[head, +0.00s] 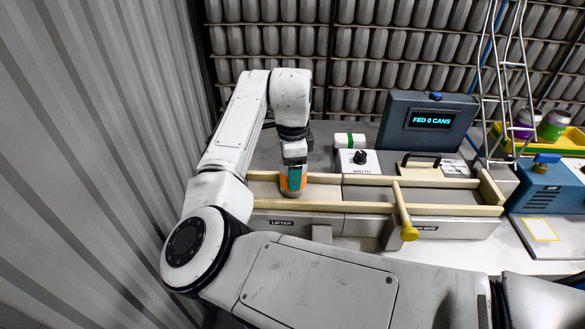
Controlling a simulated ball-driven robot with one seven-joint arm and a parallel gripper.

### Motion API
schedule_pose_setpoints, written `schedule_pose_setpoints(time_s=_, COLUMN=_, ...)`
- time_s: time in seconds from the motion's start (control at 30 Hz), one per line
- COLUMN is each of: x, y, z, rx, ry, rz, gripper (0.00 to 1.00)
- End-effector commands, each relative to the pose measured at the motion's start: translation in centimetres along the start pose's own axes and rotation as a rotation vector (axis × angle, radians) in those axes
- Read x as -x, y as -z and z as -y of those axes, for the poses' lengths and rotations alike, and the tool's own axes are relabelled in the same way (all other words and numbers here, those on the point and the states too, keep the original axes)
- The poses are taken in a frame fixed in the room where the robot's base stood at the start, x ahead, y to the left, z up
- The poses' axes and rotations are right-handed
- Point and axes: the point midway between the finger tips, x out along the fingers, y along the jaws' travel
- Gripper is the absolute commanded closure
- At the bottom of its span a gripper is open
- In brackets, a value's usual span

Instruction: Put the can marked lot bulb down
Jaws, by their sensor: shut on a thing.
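My gripper (294,168) points down at the left part of a wood-railed trough and is shut on an orange can (284,184). A teal strip shows at the grip, and I cannot tell whether it belongs to the can or a finger. The can is between the rails of the trough (330,205), above the section labelled LIFTER. I cannot tell whether its underside touches the trough floor. No lot mark is readable on it.
A yellow gate bar with a knob (409,232) crosses the trough. Behind stand a WIDTH dial box (358,162) and a display (431,118) reading FED 0 CANS. Purple and green cans (554,124) stand in a yellow tray (571,140). A corrugated wall (90,150) closes the left.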

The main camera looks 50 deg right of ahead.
Motion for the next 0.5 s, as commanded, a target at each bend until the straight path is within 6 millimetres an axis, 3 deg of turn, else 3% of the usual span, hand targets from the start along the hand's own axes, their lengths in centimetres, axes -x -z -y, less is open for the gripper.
schedule_pose_setpoints(time_s=0.47, x=-1.09, y=0.05, z=-0.01, rx=0.001, ry=0.000, rz=-0.001, gripper=0.63)
schedule_pose_setpoints(time_s=0.5, x=-1.12, y=0.05, z=-0.01, rx=0.001, ry=0.000, rz=-0.001, gripper=0.29)
